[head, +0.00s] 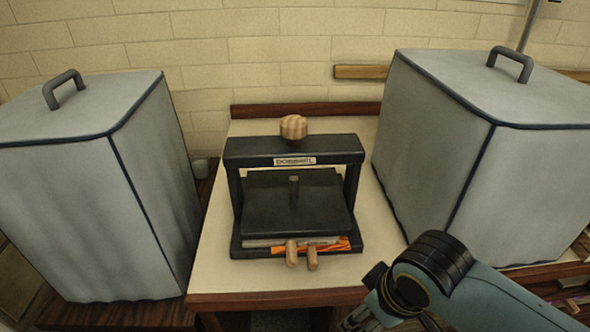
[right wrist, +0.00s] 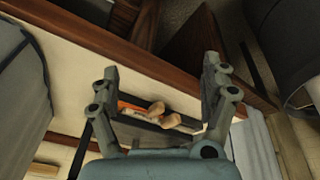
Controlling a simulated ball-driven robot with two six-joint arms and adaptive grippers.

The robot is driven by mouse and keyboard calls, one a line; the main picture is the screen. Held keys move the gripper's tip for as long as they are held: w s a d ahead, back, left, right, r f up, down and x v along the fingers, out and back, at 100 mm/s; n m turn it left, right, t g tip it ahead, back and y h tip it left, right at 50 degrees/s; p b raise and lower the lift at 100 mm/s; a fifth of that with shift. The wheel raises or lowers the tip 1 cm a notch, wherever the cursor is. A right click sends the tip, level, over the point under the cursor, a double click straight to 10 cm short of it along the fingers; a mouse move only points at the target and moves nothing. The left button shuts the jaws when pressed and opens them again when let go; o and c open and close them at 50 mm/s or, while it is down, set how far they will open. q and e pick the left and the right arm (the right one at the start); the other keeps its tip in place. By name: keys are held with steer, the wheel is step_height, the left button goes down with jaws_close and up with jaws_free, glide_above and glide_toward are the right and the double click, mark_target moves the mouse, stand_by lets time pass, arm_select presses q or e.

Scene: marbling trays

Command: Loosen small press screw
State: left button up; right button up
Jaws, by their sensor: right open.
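The small black press (head: 353,152) stands on a pale-topped table, with a label on its crossbar. Its round wooden screw knob (head: 293,127) sits above the crossbar. A short screw shaft (head: 294,186) shows over the dark pressing plate (head: 270,215). Orange and pale sheets or a book (head: 335,244) lie under the plate. Two wooden pegs (head: 291,254) stick out in front; they also show in the right wrist view (right wrist: 157,109). My right gripper (right wrist: 160,66) is open and empty; in the head view it is low, right of the press, and partly cut off. My left gripper is out of view.
Grey covered boxes with handles flank the press, one left (head: 80,210) and one right (head: 425,150), leaving limited side room. The table (head: 220,270) is bare around the press, with a dark wooden front edge. A brick wall is behind.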

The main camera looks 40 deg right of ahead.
step_height(320, 180, up, 8)
steer(key=w+p, duration=0.2)
step_height(320, 180, up, 21)
steer(key=m+g+y+p, duration=0.1)
steer(key=m+g+p, duration=0.15)
steer(key=m, duration=0.35)
glide_above(294, 120)
steer(key=shift+g+b, duration=0.25)
steer(key=shift+b, duration=0.05)
step_height(294, 120, down, 10)
steer(key=shift+w+f+p, duration=0.1)
steer(key=shift+f+p, duration=0.1)
steer(key=shift+p, duration=0.4)
steer(key=c, duration=1.2)
